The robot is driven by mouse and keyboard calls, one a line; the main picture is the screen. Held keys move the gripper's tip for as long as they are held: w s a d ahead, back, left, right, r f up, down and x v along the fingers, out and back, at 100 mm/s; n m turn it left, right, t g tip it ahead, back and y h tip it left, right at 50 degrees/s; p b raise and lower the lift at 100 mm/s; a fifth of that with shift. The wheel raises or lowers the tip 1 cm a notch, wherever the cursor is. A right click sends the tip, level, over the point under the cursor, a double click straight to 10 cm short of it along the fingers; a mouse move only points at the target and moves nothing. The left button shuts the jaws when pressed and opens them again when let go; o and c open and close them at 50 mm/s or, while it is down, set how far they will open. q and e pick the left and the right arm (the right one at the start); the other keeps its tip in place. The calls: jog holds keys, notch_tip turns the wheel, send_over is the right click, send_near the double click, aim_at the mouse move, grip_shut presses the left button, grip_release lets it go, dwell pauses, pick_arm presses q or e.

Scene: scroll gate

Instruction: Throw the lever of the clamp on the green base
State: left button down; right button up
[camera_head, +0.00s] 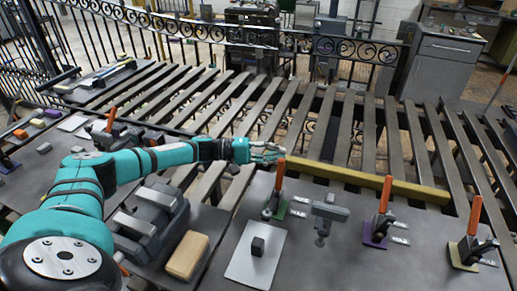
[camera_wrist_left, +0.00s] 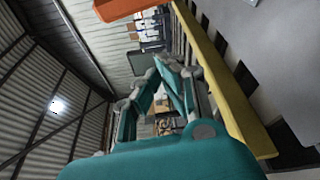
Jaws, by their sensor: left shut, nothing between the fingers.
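The clamp on the green base (camera_head: 281,211) stands on the metal table, right of centre in the head view. Its orange lever (camera_head: 280,173) points up, nearly upright. My left gripper (camera_head: 278,152) is shut and empty, just above and left of the lever's top in the picture; I cannot tell whether they touch. In the left wrist view the shut fingers (camera_wrist_left: 172,68) point away from the camera. An orange bar, probably a lever handle (camera_wrist_left: 122,8), shows at the top edge there. My right gripper is not in view.
Clamps on a purple base (camera_head: 376,238) and an olive base (camera_head: 461,257) stand to the right, levers upright. A grey clamp-like device (camera_head: 325,214) is nearby. A yellow bar (camera_head: 370,182) runs behind. A wooden block (camera_head: 187,256) lies left.

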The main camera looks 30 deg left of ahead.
aim_at(280, 175)
pick_arm(q)
jog(key=s, duration=0.1)
jog(key=s+d+p, duration=0.1)
jog(key=s, duration=0.1)
jog(key=shift+s+d+r+p, duration=0.2)
jog(key=shift+d+r+p, duration=0.1)
jog(key=shift+p, duration=0.05)
